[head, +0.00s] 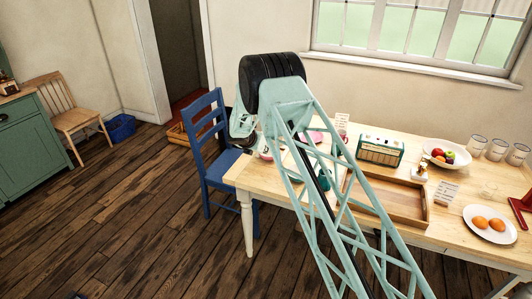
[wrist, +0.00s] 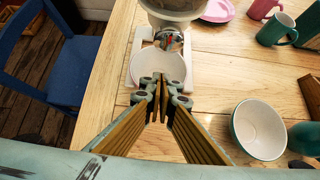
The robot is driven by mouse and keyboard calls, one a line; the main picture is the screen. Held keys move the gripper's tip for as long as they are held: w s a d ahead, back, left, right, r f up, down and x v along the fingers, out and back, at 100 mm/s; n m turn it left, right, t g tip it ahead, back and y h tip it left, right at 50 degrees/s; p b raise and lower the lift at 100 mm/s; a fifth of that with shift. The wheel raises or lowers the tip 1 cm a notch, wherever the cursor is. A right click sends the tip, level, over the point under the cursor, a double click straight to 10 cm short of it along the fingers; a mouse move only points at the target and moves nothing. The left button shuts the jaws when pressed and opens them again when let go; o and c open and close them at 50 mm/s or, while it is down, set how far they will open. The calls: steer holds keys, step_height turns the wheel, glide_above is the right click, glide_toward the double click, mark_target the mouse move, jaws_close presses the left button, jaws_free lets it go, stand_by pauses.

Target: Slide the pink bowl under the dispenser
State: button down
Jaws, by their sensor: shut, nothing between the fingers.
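A bowl with a white inside (wrist: 147,64) stands between the arms of the dispenser's white base, below its spout. Its outer colour hardly shows in the wrist view. The dispenser (wrist: 172,8) is at the top of the wrist view, its upper part cut off. My gripper (wrist: 159,86) is shut and empty at the near side of this bowl, its tips overlapping the rim in the picture. I cannot tell whether they touch. In the head view my own arm hides most of this spot.
A green bowl (wrist: 258,130) stands to the right of my gripper. A pink plate (wrist: 217,10), a pink mug (wrist: 262,8) and a green mug (wrist: 276,30) are farther back right. A blue chair (wrist: 50,50) is left of the table. A wooden tray (head: 395,205) lies farther along.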

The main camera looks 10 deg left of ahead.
steer(key=shift+v, duration=1.8)
